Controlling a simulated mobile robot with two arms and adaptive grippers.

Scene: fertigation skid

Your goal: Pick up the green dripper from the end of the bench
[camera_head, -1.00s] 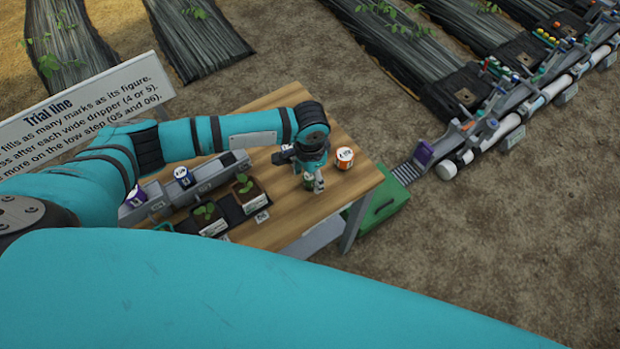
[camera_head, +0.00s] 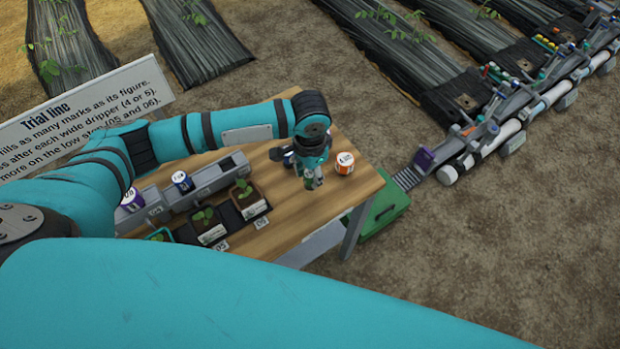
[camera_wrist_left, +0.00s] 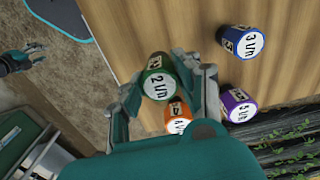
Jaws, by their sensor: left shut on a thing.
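The green dripper (camera_head: 310,183), marked "2 l/h", is between the fingers of my left gripper (camera_head: 309,175) at the right end of the wooden bench (camera_head: 288,216). In the left wrist view the fingers are shut on the green dripper (camera_wrist_left: 158,80) from both sides, its labelled cap facing the camera. I cannot tell how far it is above the bench top. The orange dripper (camera_head: 344,163) stands upright just right of it, apart from the gripper in the head view. My right gripper (camera_wrist_left: 18,58) seems to show small at the left edge of the wrist view; its fingers are unclear.
A blue dripper (camera_head: 182,181) and a purple dripper (camera_head: 132,199) stand along a grey stepped rack (camera_head: 214,179). Potted seedlings (camera_head: 249,199) sit in front. A green crate (camera_head: 385,211) lies beyond the bench's right end. The pipe skid (camera_head: 508,130) runs at the upper right.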

